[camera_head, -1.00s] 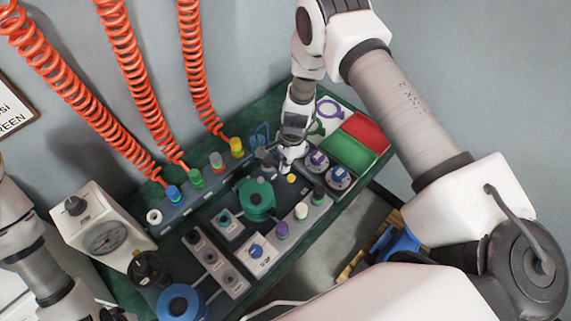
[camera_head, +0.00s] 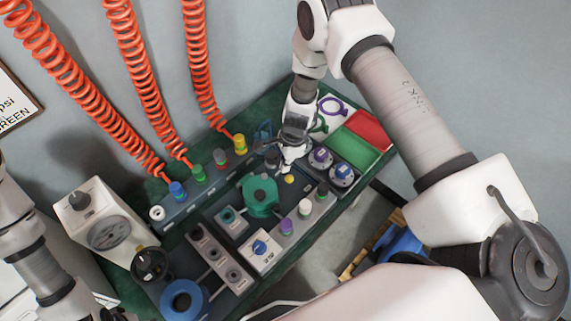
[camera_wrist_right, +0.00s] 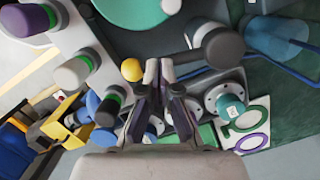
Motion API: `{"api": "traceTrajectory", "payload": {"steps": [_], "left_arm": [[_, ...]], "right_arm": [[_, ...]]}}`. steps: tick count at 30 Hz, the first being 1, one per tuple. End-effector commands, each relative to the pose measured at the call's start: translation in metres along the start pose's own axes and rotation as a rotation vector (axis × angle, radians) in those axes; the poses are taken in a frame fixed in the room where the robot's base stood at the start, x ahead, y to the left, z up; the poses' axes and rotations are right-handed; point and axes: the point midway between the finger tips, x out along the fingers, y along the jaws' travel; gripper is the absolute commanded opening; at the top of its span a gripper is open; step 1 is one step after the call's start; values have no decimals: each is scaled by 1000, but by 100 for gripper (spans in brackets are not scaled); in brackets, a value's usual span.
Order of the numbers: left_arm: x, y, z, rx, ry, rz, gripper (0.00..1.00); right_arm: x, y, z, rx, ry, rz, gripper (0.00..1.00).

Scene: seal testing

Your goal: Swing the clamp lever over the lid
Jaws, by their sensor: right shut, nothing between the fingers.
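The green round lid (camera_head: 260,191) sits on its fixture mid-bench; its edge shows at the top of the right wrist view (camera_wrist_right: 130,8). A yellow ball knob (camera_head: 289,179), which looks like the end of the clamp lever, is just right of the lid; it also shows in the wrist view (camera_wrist_right: 131,69). The lever's arm is not clearly visible. My right gripper (camera_head: 287,168) is shut and empty, fingertips (camera_wrist_right: 159,66) pointing down right beside the yellow knob; I cannot tell whether they touch. My left gripper (camera_head: 108,314) barely shows at the lower left edge, its jaws unclear.
A rail of coloured couplings (camera_head: 198,174) stands behind the lid. Two flanged fittings (camera_head: 341,172) and a red and green tray (camera_head: 353,150) are at the right. White and purple plugs (camera_head: 305,207) stand in front. A gauge box (camera_head: 103,225) is at the left.

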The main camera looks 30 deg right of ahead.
Motion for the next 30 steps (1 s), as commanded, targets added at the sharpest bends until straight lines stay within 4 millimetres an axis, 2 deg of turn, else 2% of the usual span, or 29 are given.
{"api": "traceTrajectory", "payload": {"steps": [30], "left_arm": [[12,0,0,0,0,0,65]], "right_arm": [[2,1,5,212,0,-34,0]]}}
